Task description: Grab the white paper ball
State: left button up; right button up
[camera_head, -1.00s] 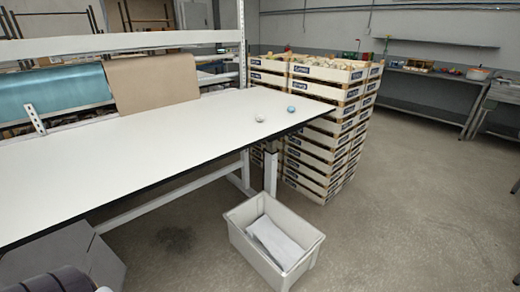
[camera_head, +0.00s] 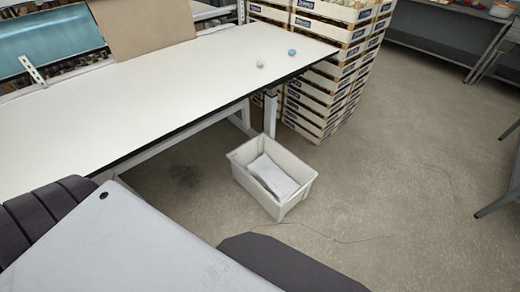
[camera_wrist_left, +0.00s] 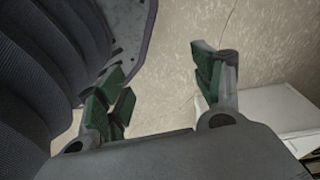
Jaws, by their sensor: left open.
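The white paper ball (camera_head: 260,64) is small and lies on the white table (camera_head: 120,105), near its far right end in the head view. A small blue ball (camera_head: 292,52) lies just to its right, apart from it. My left gripper (camera_wrist_left: 158,92) shows in the left wrist view with its green-padded fingers spread and nothing between them. Floor shows behind the fingers. The paper ball is not visible in the wrist view. Neither gripper's fingers show in the head view.
A grey bin (camera_head: 235,164) with white sheets inside stands on the floor by the table's front edge. Stacked crates (camera_head: 318,75) stand beyond the table's right end. A brown board (camera_head: 140,28) stands at the back edge. Floor at right is mostly clear.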

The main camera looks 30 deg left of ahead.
pick_arm(q)
jog(key=s+a+r+p, duration=0.1)
jog(key=s+a+p, duration=0.1)
jog(key=s+p, duration=0.3)
jog(key=s+a+r+p, duration=0.2)
jog(key=s+p, duration=0.4)
jog(key=s, duration=0.2)
jog(key=shift+r+g, duration=0.15)
jog(key=shift+g, duration=0.15)
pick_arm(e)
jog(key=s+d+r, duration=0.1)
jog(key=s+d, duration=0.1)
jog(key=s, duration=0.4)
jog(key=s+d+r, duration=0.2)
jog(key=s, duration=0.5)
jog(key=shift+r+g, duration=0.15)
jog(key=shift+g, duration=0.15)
pick_arm(q)
jog(key=shift+a, duration=0.1)
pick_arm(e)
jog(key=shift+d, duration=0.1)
